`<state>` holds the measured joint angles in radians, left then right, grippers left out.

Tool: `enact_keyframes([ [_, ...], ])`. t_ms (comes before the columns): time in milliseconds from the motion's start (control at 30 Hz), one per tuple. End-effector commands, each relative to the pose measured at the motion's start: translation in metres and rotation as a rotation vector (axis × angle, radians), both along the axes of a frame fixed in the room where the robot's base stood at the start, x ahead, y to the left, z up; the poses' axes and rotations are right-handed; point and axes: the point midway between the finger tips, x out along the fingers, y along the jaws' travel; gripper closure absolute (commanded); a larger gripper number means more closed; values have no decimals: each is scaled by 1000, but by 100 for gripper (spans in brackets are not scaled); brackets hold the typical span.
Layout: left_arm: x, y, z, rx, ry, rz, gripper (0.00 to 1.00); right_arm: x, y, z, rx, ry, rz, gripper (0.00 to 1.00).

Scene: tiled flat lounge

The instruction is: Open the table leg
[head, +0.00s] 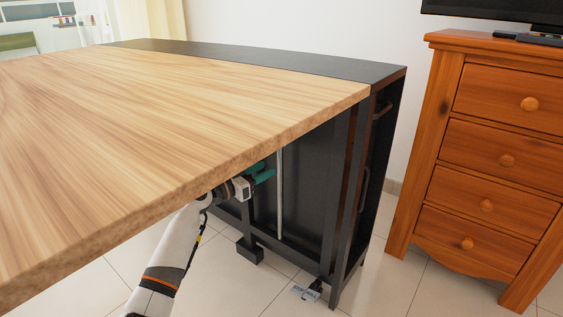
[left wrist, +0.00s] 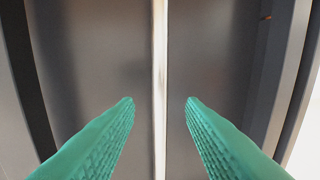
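The table (head: 170,105) has a wood-grain top raised over a black frame. Under the top, a thin upright light-metal bar, seemingly the table leg (head: 280,195), stands in front of a dark panel. The bar also shows in the left wrist view (left wrist: 160,60), running top to bottom. My left gripper (head: 263,172) reaches in under the table edge, its green fingers pointing at the bar. In the left wrist view its fingers (left wrist: 160,100) are apart, with the bar lined up between them; I cannot tell how far ahead it is. My right gripper is not in view.
The tabletop edge hangs over my left arm. A black lower rail and foot block (head: 250,250) are beneath. A small grey and black item (head: 306,292) lies near the frame's base. A wooden drawer chest (head: 495,165) stands at right. Tiled floor between is clear.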

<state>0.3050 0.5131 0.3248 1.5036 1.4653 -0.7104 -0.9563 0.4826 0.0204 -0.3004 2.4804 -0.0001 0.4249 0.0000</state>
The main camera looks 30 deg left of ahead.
Motion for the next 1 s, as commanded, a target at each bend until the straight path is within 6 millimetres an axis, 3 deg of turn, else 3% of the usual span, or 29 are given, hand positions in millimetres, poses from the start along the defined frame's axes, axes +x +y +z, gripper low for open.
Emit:
enact_keyframes([
  [100, 25, -7, 2, -2, -1, -1, 64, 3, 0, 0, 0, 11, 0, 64],
  [333, 58, -16, 0, -2, 0, 1, 64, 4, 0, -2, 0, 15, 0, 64],
  [767, 67, -19, -1, 0, 1, 1, 64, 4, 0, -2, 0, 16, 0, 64],
  [1000, 67, -18, -1, 0, 1, 1, 100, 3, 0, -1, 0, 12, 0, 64],
])
